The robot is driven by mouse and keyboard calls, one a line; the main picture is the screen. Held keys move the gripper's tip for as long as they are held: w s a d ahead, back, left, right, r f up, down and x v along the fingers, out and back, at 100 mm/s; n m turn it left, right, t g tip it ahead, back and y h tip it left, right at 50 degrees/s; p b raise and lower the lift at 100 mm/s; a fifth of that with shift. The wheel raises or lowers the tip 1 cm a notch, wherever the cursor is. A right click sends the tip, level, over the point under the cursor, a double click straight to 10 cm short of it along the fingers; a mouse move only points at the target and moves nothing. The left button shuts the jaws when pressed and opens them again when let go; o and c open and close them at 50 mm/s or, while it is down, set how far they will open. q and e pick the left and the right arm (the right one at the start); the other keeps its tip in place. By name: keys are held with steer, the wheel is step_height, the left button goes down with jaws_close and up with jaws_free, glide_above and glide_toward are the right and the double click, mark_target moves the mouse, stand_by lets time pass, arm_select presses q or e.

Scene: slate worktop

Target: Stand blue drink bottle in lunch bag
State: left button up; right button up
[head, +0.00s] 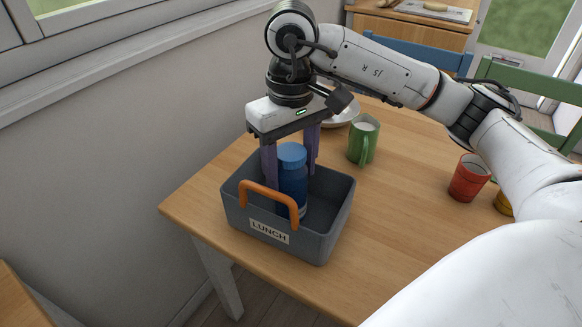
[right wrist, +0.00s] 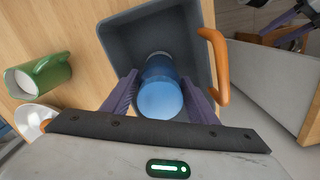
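The blue drink bottle (head: 292,185) stands upright inside the grey lunch bag (head: 329,238), which has an orange handle and a LUNCH label. The handle hides part of the bottle in the head view. My right gripper (head: 290,165) reaches down into the bag, with one purple finger on each side of the bottle. In the right wrist view the bottle's cap (right wrist: 160,99) lies between the fingers, with narrow gaps beside it, so the gripper looks open. My left gripper (right wrist: 284,28) shows at the upper right corner of that view, its purple fingers apart and empty.
The bag sits near the wooden table's left end. A green mug (head: 362,140) and a white bowl (head: 340,113) stand behind it. A red cup (head: 468,178) and a yellow cup (head: 505,202) stand at the right. The table between bag and red cup is clear.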

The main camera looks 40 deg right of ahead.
steer(key=shift+o, duration=1.4)
step_height(320, 180, up, 10)
steer(key=shift+f+p, duration=0.1)
steer(key=shift+p, duration=1.15)
steer(key=shift+r, duration=0.25)
